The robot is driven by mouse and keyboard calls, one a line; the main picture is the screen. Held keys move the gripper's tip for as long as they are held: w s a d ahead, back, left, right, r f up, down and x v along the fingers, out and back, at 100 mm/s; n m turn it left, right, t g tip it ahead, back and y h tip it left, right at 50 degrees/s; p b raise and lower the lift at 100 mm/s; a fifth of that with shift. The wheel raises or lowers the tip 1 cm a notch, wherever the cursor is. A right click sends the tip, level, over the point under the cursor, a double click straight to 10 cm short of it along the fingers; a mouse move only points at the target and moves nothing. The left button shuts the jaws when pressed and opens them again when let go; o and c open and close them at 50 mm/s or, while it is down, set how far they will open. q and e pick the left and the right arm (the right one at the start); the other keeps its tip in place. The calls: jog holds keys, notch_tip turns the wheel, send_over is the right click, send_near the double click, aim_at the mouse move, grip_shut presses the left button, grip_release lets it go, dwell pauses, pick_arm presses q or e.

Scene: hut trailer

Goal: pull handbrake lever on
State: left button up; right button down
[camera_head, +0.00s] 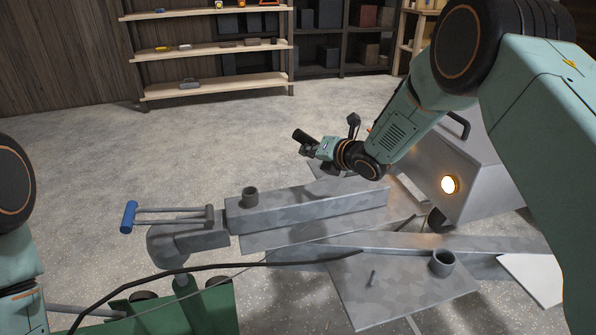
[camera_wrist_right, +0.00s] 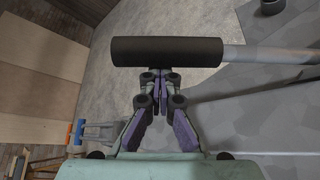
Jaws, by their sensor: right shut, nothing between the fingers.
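The handbrake lever shows as a black cylindrical grip (camera_head: 300,135) in the head view. In the wrist view its black grip (camera_wrist_right: 167,51) lies across the picture, with a grey rod (camera_wrist_right: 268,56) running off to the right. My right gripper (camera_head: 313,148) is beside the grip, above the trailer drawbar. In the wrist view my right gripper (camera_wrist_right: 160,86) is shut and empty, its fingertips at the grip's lower edge. The fingers are not around the grip, and I cannot tell whether they touch it. The lever's base is hidden. My left gripper is out of view.
The grey drawbar (camera_head: 310,206) ends in a coupling with a blue-ended handle (camera_head: 129,216). A black cable (camera_head: 200,267) crosses the front. Shelves (camera_head: 215,88) stand behind open floor.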

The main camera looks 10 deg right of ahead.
jog(key=d+r+m+y+p, duration=0.1)
jog(key=d+r+m+p, duration=0.1)
jog(key=d+r, duration=0.2)
jog(key=d+r+m+t+y+p, duration=0.1)
jog(key=d+r, duration=0.3)
jog(key=d, duration=0.5)
jog(key=shift+w+d+r+m+t+y+p, duration=0.15)
jog(key=shift+w+r+m+t+y+p, duration=0.15)
jog(key=shift+m+y+p, duration=0.4)
